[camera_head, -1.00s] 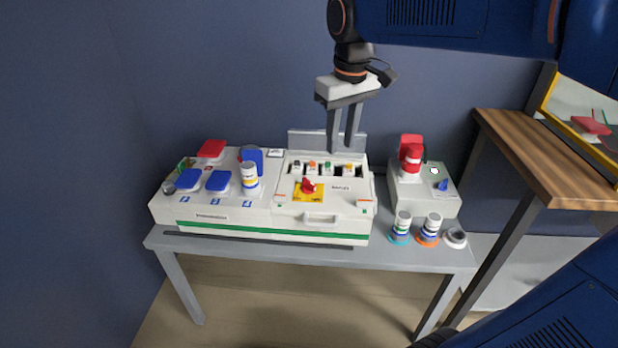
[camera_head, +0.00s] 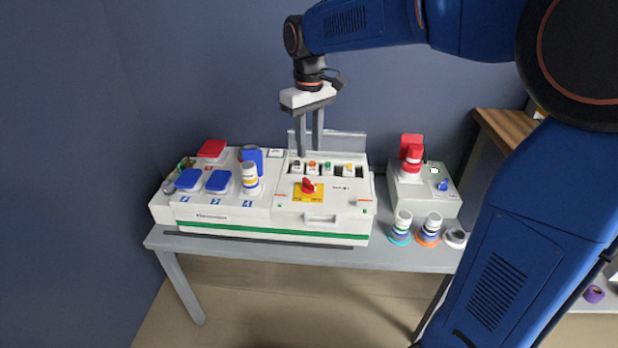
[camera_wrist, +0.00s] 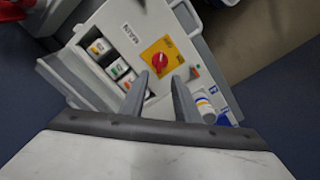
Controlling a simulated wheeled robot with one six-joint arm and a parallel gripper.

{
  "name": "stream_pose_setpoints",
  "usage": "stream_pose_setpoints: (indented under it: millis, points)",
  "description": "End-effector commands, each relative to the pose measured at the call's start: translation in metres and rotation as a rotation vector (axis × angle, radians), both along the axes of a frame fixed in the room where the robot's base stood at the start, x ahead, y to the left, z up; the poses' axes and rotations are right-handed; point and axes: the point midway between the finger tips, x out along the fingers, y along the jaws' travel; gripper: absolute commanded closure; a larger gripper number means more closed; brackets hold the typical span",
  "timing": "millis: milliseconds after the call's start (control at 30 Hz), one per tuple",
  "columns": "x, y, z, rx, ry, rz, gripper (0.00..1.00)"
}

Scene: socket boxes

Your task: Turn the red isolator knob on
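The red isolator knob (camera_head: 308,186) sits on a yellow plate (camera_head: 318,196) on the sloped front of the white socket box (camera_head: 350,208). In the wrist view the knob (camera_wrist: 159,61) shows just beyond the fingertips, roughly between them, with a clear space to each finger. My gripper (camera_head: 309,154) points down above the rear part of the box, behind and above the knob. Its two fingers are apart and empty; in the wrist view the gripper (camera_wrist: 160,76) also shows a gap between them. The knob's exact setting is too small to read.
A row of small coloured breakers (camera_head: 328,168) lies behind the knob, with a raised clear cover (camera_head: 338,141) at the back. Left are blue socket lids (camera_head: 217,181) and a white-blue plug (camera_head: 250,178). A grey box with a red plug (camera_head: 411,155) and loose plugs (camera_head: 402,225) stand right.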

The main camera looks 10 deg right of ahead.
Motion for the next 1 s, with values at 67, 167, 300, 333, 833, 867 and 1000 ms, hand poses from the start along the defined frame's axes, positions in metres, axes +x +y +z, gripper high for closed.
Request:
stream_pose_setpoints:
  millis: [67, 167, 300, 333, 833, 867, 1000]
  points:
    - [0.0, 0.0, -0.015, -0.001, 0.003, 0.0, 0.71]
    - [0.0, 0.0, -0.033, 0.0, 0.003, 0.0, 0.71]
    - [-0.001, 0.0, -0.058, 0.0, 0.003, 0.0, 0.71]
    - [-0.001, 0.0, -0.063, -0.001, 0.004, 0.0, 0.71]
    - [0.0, 0.0, -0.11, 0.0, -0.001, 0.0, 0.71]
    - [0.0, 0.0, -0.111, 0.0, -0.001, 0.0, 0.71]
    - [0.0, 0.0, -0.111, 0.0, -0.001, 0.0, 0.71]
